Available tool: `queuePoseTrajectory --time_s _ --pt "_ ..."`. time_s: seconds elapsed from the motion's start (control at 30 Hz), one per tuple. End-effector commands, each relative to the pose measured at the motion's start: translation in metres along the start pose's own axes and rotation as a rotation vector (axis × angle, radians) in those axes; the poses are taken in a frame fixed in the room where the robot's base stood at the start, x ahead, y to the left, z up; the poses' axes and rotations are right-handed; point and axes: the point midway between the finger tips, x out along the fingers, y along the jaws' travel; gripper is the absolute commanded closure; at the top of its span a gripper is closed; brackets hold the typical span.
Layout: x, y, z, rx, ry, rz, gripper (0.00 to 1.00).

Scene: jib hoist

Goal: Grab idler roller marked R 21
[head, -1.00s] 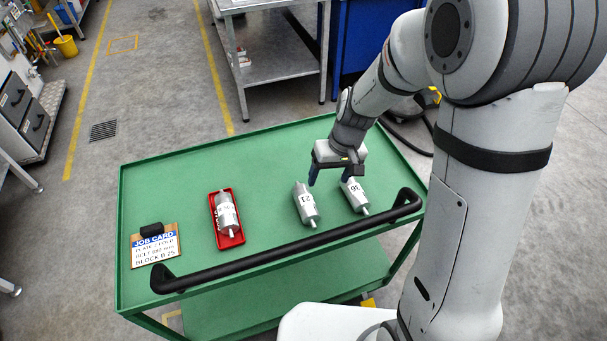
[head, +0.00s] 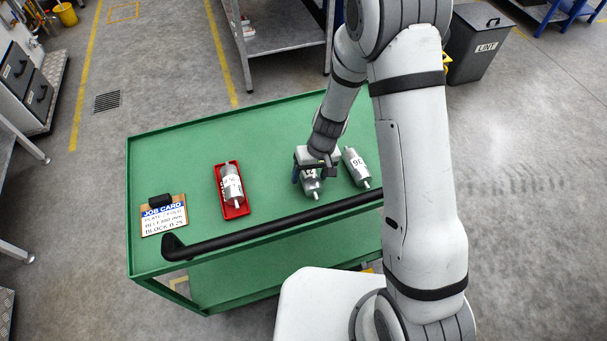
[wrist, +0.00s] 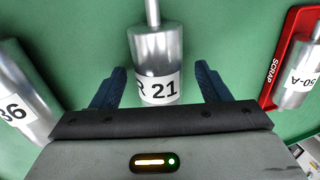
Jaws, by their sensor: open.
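The idler roller marked R 21 (wrist: 157,55) is a silver cylinder with a white label and a thin shaft, lying on the green cart top. In the wrist view it lies between the two blue fingers of my gripper (wrist: 157,88), with a gap of green on each side. My gripper is open and apart from the roller's sides. In the head view my gripper (head: 313,170) is over this roller (head: 311,187) and hides its upper part.
A roller marked 36 (head: 357,167) lies close to the right. A red scrap tray (head: 236,212) holding another roller (head: 231,184) is to the left. A job card (head: 164,218) lies at the cart's left. A black handle bar (head: 270,228) runs along the near edge.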

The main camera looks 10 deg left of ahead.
Motion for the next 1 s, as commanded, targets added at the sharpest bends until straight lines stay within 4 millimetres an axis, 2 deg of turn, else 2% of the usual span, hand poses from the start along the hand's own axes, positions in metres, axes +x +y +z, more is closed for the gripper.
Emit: queuePoseTrajectory --time_s 0.27,1.0 --pt "0.0034 0.0002 -0.0001 0.001 0.001 0.0 0.31" --pt "0.0026 0.0008 -0.0004 0.002 0.002 0.0 0.89"
